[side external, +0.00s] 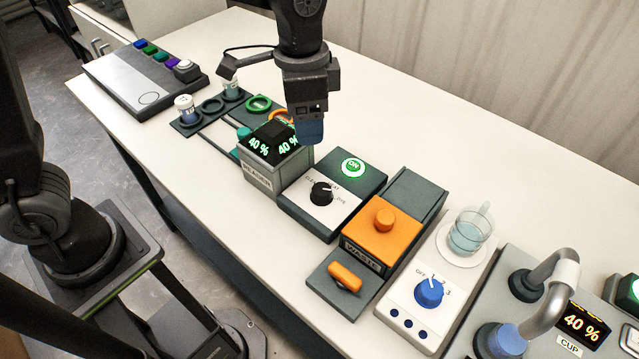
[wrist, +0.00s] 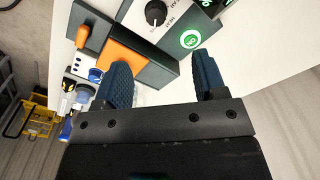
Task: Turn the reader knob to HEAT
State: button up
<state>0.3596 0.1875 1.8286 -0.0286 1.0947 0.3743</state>
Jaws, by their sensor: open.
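The reader (side external: 318,205) is a dark box with a white front panel, near the middle of the table in the side view. Its black knob (side external: 321,193) has printed labels around it that are too small to read fully; one ends like HEAT. A green ON light (side external: 352,167) glows behind the knob. In the wrist view the knob (wrist: 156,13) is at the top, with the ON light (wrist: 190,39) below it. My gripper (wrist: 163,75) is open and empty. In the side view my gripper (side external: 310,132) hangs above the table, behind and left of the knob, apart from it.
A reader display box (side external: 262,176) showing 40 % stands left of the reader. An orange waste box (side external: 380,241) stands right of it. Further right are a blue-knob unit (side external: 429,292) with a glass cup (side external: 467,236) and a curved pipe (side external: 550,285). The table behind the reader is clear.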

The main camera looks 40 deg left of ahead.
aim_at(320, 189)
jog(key=shift+m, duration=0.4)
jog(key=f, duration=0.5)
jog(key=d+f, duration=0.1)
jog(key=f, duration=0.4)
jog(key=d+f, duration=0.1)
jog(key=f, duration=0.4)
jog(key=shift+w+f, duration=0.2)
jog(key=shift+w, duration=0.1)
jog(key=c, duration=0.9)
